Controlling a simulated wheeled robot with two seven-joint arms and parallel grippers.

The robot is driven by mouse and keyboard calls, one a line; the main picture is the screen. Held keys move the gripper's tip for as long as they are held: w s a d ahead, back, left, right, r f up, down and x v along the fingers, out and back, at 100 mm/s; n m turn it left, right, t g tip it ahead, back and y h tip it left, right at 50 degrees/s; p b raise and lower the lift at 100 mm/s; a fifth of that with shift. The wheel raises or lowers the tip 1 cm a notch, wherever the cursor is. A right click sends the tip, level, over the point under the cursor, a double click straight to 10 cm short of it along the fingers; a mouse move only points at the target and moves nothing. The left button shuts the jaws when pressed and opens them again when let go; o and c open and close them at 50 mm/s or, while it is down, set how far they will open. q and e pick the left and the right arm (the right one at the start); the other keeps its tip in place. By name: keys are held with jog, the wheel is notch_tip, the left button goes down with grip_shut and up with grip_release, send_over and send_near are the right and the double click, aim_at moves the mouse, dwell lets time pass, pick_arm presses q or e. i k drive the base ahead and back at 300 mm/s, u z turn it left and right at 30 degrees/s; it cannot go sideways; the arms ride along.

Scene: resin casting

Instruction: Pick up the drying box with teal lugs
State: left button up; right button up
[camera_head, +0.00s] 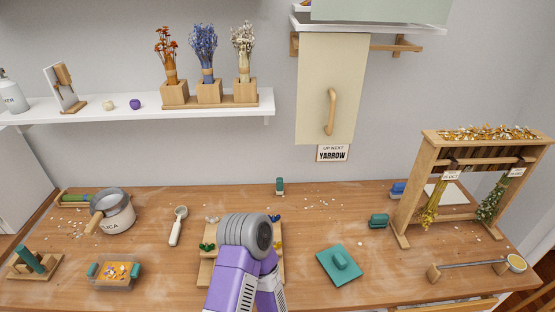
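The drying box with teal lugs (115,285) stands at the front left of the table. It looks clear-walled, with a teal lug at each end and orange filling with pale and purple flower bits inside. Nothing is touching it. A purple arm of mine with a grey round joint rises from the bottom edge at the middle, to the right of the box. No gripper fingers show in the head view, so I cannot see either gripper or what it holds.
A labelled pot (118,218) stands behind the box, a stand with a teal cylinder (28,258) to its left. A white scoop (177,226) lies right of the pot. My arm partly hides a wooden board (205,272).

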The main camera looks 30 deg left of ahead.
aim_at(116, 272)
jog(key=u, duration=2.65)
